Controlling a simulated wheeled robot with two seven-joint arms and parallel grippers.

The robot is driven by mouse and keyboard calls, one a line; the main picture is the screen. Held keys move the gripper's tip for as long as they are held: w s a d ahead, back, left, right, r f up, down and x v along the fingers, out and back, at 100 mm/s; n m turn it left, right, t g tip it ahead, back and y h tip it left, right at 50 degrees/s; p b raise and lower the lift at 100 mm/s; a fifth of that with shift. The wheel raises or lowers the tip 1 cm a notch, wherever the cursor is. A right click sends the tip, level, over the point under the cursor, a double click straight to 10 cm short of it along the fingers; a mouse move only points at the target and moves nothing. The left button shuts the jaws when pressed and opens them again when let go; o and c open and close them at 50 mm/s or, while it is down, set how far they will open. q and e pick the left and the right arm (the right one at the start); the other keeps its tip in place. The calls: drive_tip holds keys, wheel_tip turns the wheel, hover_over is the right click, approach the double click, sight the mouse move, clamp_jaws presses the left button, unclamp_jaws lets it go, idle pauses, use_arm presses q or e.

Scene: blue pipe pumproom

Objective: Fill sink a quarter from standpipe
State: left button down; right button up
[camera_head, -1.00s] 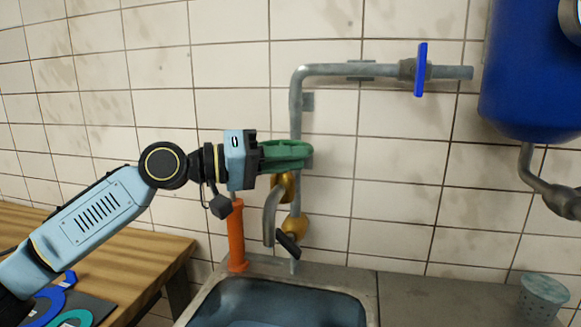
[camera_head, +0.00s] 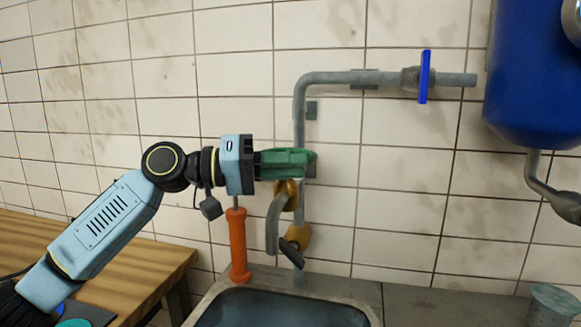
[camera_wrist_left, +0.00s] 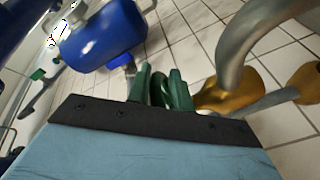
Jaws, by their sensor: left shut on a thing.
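The standpipe (camera_head: 299,125) is a grey pipe on the tiled wall, with brass fittings (camera_head: 304,237) and a grey down-curved spout (camera_head: 272,225) above the sink (camera_head: 215,297). A green handwheel (camera_head: 297,156) sits at the top of the tap, in front of the pipe. My left gripper (camera_head: 282,163) is shut on it from the left. The wrist view shows green parts of the wheel and jaws (camera_wrist_left: 160,92) close together. A black lever (camera_head: 291,254) is on the lower fitting. No stream shows at the spout; I cannot tell the water level. My right gripper is out of view.
A blue-handled valve (camera_head: 425,77) is on the upper pipe. A blue tank (camera_head: 530,80) hangs at right. An orange cylinder (camera_head: 238,245) stands behind the sink's left corner. A wooden bench (camera_head: 150,265) is at left; a grey cup (camera_head: 553,305) stands at right.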

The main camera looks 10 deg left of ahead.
use_arm(q)
drive_tip(key=shift+w+a+r+m+g+h, duration=0.1)
drive_tip(key=shift+a+r+m+g+h, duration=0.2)
drive_tip(key=shift+a+r+m+g, duration=0.15)
drive_tip(key=shift+a+m+g, duration=0.15)
drive_tip(key=shift+m+g, duration=0.1)
drive_tip(key=shift+g, duration=0.2)
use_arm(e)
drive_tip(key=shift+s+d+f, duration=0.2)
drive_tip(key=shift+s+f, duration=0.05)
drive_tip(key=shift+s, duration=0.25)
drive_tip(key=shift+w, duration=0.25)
use_arm(q)
drive_tip(key=c, duration=1.4)
unclamp_jaws()
drive_tip(key=shift+s+a, duration=0.1)
drive_tip(key=shift+s, duration=0.1)
drive_tip(key=shift+o, duration=0.2)
drive_tip(key=shift+f, duration=0.1)
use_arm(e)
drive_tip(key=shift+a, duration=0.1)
